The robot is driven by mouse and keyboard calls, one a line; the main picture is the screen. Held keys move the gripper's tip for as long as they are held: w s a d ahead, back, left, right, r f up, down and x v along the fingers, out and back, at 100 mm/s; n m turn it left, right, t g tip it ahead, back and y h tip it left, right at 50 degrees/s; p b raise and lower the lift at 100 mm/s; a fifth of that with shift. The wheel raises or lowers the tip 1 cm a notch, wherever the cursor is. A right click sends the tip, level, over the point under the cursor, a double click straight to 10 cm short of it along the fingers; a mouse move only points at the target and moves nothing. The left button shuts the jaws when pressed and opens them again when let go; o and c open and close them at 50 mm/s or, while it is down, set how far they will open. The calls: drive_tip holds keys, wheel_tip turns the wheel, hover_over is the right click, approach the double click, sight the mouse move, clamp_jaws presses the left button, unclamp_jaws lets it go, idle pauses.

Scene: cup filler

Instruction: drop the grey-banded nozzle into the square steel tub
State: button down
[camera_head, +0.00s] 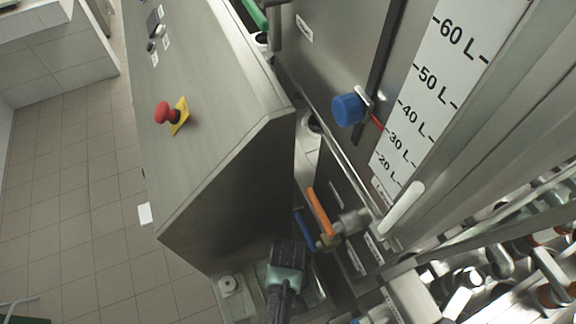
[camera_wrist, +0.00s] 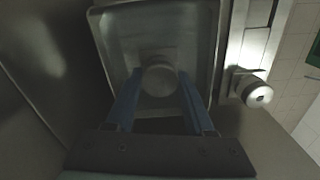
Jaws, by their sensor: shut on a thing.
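My gripper (camera_wrist: 159,82) has two blue fingers, shut on a round metal nozzle (camera_wrist: 159,75) seen end-on in the wrist view. Its grey band cannot be made out there. The square steel tub (camera_wrist: 197,38) lies behind the nozzle in the wrist view, and the nozzle shows inside the outline of its rim. I cannot tell how high the nozzle is above the tub floor. In the head view my gripper (camera_head: 287,256) is at the bottom centre, beside the steel cabinet, and hides the nozzle.
A round metal fitting (camera_wrist: 257,94) sits right of the tub. In the head view, the cabinet with a red stop button (camera_head: 163,112) stands left of my gripper. An orange-handled valve (camera_head: 319,212) and a blue knob (camera_head: 347,109) are to its right. Tiled floor (camera_head: 70,215) is open at left.

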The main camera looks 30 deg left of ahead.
drive_tip(key=shift+f, duration=0.15)
drive_tip(key=shift+f+b, duration=0.4)
drive_tip(key=shift+f, duration=0.1)
drive_tip(key=shift+c, duration=1.4)
unclamp_jaws()
drive_tip(key=shift+r, duration=0.1)
drive_tip(key=shift+r+p, duration=0.45)
drive_tip(key=shift+r, duration=3.8)
